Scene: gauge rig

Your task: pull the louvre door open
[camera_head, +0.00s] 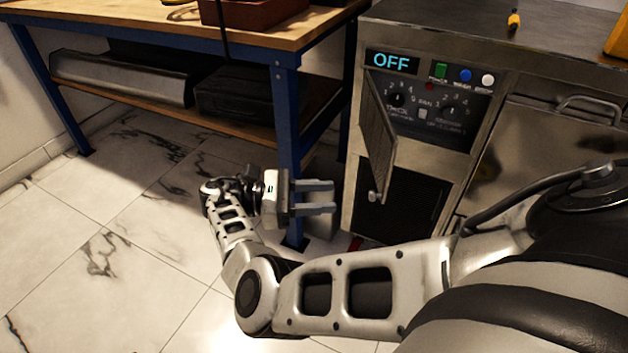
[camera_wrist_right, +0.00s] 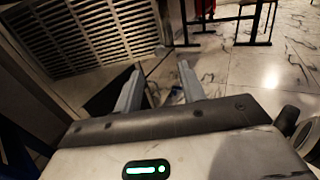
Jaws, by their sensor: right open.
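The louvre door (camera_head: 377,128) is a slatted metal panel on the front of the steel cabinet. It stands ajar, swung out from the cabinet, and a dark opening (camera_head: 405,200) shows beside it. Its small round knob (camera_head: 373,196) is near the lower edge. In the right wrist view the slatted face (camera_wrist_right: 85,35) fills the upper left. My right gripper (camera_head: 334,198) is open and empty, left of the door and knob, apart from them, its fingers pointing toward the cabinet. Its two fingers also show in the right wrist view (camera_wrist_right: 158,72) with nothing between them. My left gripper is out of view.
A blue-legged workbench (camera_head: 290,140) stands left of the cabinet, one leg close behind my right gripper. A control panel (camera_head: 430,107) with an OFF display (camera_head: 391,62) sits at the top of the cabinet front. The marble floor (camera_head: 100,230) at left is clear.

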